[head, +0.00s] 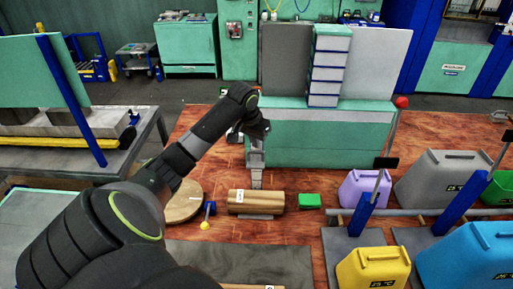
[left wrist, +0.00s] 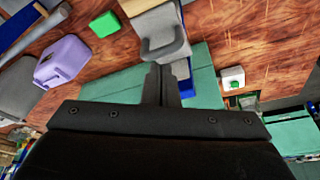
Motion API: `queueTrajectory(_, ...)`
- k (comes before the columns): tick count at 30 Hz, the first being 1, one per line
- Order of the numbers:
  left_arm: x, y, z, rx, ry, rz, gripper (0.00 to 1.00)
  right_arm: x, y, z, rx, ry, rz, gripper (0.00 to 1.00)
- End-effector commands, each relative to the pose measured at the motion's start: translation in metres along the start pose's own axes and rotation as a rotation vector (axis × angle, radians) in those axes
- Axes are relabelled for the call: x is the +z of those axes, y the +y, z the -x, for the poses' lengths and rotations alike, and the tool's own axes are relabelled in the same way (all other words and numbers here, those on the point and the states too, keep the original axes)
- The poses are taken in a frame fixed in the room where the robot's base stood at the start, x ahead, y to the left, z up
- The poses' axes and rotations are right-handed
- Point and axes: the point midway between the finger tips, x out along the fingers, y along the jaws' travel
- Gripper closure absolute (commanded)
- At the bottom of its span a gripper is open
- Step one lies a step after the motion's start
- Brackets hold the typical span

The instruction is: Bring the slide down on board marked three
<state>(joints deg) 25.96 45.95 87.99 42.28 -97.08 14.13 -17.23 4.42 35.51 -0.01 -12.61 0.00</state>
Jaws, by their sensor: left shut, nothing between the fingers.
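A brown wooden board (head: 240,203) with a white label lies on the red-brown table; the label's mark is too small to read. A grey upright press part (head: 256,163), apparently the slide, stands over the board, its lower end at or just above the board's top; contact is unclear. My left gripper (head: 259,131) is at the upper end of this part, partly hiding it. In the left wrist view its shut, empty fingers (left wrist: 162,84) point at a grey piece with a loop (left wrist: 165,40). Touching is unclear. My right gripper is not in view.
A green block (head: 310,201) and purple can (head: 363,191) stand right of the board. A round wooden piece (head: 184,206) and yellow-ended handle (head: 206,223) lie left. Grey (head: 435,178), yellow (head: 373,270) and blue (head: 465,255) cans crowd the right. A red-knobbed lever (head: 402,103) rises behind.

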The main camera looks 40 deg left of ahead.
Motion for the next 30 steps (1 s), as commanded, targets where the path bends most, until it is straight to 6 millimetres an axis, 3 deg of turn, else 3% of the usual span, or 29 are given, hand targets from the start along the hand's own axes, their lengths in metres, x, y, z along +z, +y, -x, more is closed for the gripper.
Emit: queueTrajectory(30,0.009,0.000,-0.028,0.000,-0.001,0.000,1.00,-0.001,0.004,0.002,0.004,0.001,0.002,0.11)
